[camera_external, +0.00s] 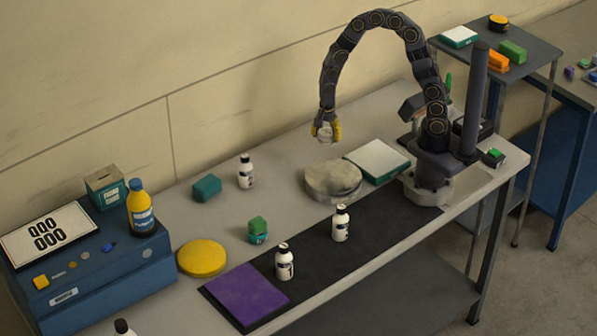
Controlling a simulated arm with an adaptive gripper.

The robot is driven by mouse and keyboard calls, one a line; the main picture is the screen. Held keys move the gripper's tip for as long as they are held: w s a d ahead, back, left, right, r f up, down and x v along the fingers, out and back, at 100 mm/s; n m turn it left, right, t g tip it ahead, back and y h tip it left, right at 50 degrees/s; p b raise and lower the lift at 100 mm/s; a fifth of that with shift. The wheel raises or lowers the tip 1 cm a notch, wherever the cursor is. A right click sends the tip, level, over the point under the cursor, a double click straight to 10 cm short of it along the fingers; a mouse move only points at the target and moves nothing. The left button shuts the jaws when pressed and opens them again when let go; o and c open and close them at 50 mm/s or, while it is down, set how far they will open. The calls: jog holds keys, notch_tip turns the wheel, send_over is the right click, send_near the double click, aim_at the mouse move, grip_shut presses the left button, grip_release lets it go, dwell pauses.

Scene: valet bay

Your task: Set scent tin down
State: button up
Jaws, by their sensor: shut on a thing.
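My gripper (326,131), with yellow fingertips, is shut on a small pale grey, rounded thing (325,134). This looks like the scent tin, but it is small here and partly covered by the fingers. The gripper points down and holds it in the air above the workbench (222,218), clear of any surface. A wide round grey pad (333,192) lies on the bench below the gripper and slightly to the right.
A white-topped green block (377,160) lies right of the pad. White bottles (340,223) stand around the bench. A teal block (207,188), yellow disc (202,258) and purple mat (245,294) lie left. A blue console (90,275) fills the left end.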

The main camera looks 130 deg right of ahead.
jog(key=s+d+m, duration=0.3)
jog(key=s+d, duration=0.2)
jog(key=s, duration=0.2)
send_over(293, 148)
jog(key=f, duration=0.9)
jog(key=shift+s+a+f, duration=0.15)
jog(key=shift+s+a, duration=0.15)
jog(key=shift+w+d+f, duration=0.1)
jog(key=shift+d+f, duration=0.1)
jog(key=shift+f, duration=0.1)
jog(key=shift+w+d+f, duration=0.1)
jog(key=shift+d+f, duration=0.05)
jog(key=shift+f, duration=1.5)
jog(key=shift+f, duration=0.15)
jog(key=o, duration=1.1)
